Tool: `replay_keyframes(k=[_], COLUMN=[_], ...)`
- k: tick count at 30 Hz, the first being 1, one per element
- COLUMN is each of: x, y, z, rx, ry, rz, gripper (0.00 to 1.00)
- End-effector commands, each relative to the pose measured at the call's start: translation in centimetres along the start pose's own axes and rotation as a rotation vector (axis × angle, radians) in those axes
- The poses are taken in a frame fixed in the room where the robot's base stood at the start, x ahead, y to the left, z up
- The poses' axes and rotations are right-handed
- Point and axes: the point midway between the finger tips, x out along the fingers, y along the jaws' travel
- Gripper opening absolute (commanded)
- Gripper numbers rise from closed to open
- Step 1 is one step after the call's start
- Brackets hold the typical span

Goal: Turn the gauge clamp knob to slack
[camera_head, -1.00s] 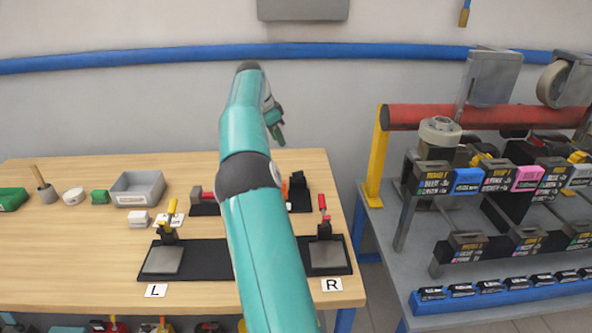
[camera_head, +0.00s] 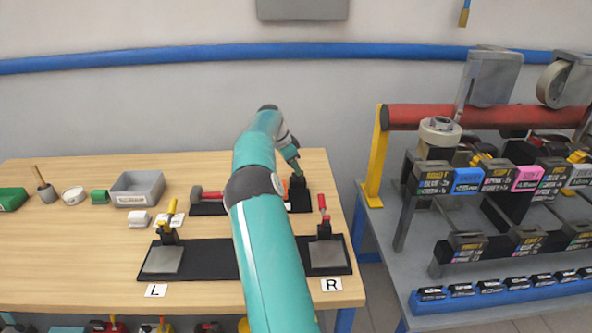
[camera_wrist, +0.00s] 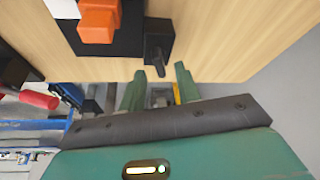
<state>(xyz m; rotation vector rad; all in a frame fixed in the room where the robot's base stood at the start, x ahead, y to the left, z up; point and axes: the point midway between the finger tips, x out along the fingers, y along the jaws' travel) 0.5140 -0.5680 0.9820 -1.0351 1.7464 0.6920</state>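A gauge fixture (camera_head: 299,199), a black block with an orange part, stands at the back right of the wooden table. In the wrist view its orange part (camera_wrist: 98,22) shows at the top, with a small black knob (camera_wrist: 158,54) and stem at its lower right. I cannot tell for sure which is the clamp knob. My gripper (camera_head: 296,168) is above the fixture, pointing down. In the wrist view its green fingers (camera_wrist: 160,76) are apart with nothing between them. The black stem's tip lies just beyond the gap, apparently not touched.
Toggle clamps stand on the left plate (camera_head: 163,260) and right plate (camera_head: 328,257). A red-handled tool (camera_head: 205,195) lies left of my arm. A grey bin (camera_head: 138,187) is at the back left. A blue-framed rack (camera_head: 480,290) stands right of the table, across a gap.

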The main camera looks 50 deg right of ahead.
Motion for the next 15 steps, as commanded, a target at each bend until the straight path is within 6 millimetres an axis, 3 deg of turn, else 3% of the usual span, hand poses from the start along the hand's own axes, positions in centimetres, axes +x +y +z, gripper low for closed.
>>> replay_keyframes(k=[5,14,15], x=[1.7,1.9,1.9], y=[0.0,0.0,0.0], z=[0.0,0.0,0.0], rx=[0.0,0.0,0.0], ry=[0.0,0.0,0.0], rz=[0.0,-0.001,-0.001], gripper=[0.33,0.33,0.25])
